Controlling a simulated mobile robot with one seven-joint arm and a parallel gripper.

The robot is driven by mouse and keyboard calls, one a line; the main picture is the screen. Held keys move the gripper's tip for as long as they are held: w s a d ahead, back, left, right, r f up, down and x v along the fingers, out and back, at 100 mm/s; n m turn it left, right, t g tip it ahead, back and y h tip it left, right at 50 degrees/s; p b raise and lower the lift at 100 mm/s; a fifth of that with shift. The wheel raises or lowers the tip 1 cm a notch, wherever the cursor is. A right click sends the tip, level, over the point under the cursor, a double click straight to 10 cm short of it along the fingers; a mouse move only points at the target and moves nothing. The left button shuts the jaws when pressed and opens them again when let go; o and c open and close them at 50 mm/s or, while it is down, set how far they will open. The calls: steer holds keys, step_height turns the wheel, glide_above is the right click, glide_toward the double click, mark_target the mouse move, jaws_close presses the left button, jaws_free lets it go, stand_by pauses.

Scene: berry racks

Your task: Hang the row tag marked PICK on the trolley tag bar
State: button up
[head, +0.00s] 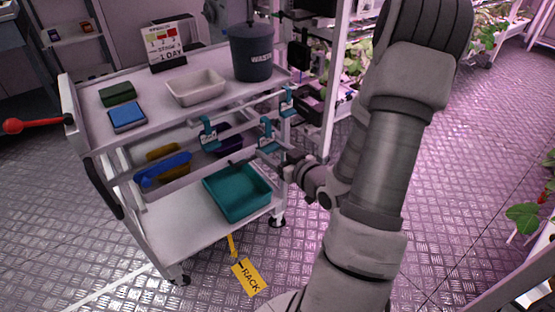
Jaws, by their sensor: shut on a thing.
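My gripper (281,157) is at the right front of the white trolley, shut on what looks like a teal tag (267,132). The fingertips are small and dark here, so the exact grip is hard to see. The tag bar (240,108) runs along the trolley's near side below the top shelf. One teal tag (208,132) hangs towards its left and another (287,101) at its right end. The held tag is between them in the picture; I cannot tell whether it touches the bar. The lettering on the teal tags is too small to read.
The trolley top (150,92) carries a grey WASTE bin (252,55), a pale tray (196,87), a blue sponge (127,115) and a sign (163,43). A teal bin (238,192) is on the lower shelf. A yellow RACK tag (250,277) shows below. Plant racks stand right.

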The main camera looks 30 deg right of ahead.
steer(key=r+x, duration=0.1)
steer(key=x, duration=1.1)
steer(key=shift+w+b, duration=0.4)
stand_by(0.3)
steer(key=o, duration=1.3)
steer(key=shift+o, duration=0.2)
steer(key=p+v, duration=0.3)
steer(key=v, duration=1.2)
steer(key=shift+r+p, duration=0.1)
steer(key=shift+p, duration=0.2)
steer(key=shift+s+r+p, duration=0.25)
steer(key=shift+s+p, duration=0.05)
steer(key=shift+p, duration=0.5)
steer(key=shift+s+f+p, duration=0.1)
steer(key=shift+s+p, duration=0.85)
steer(key=shift+p, duration=0.3)
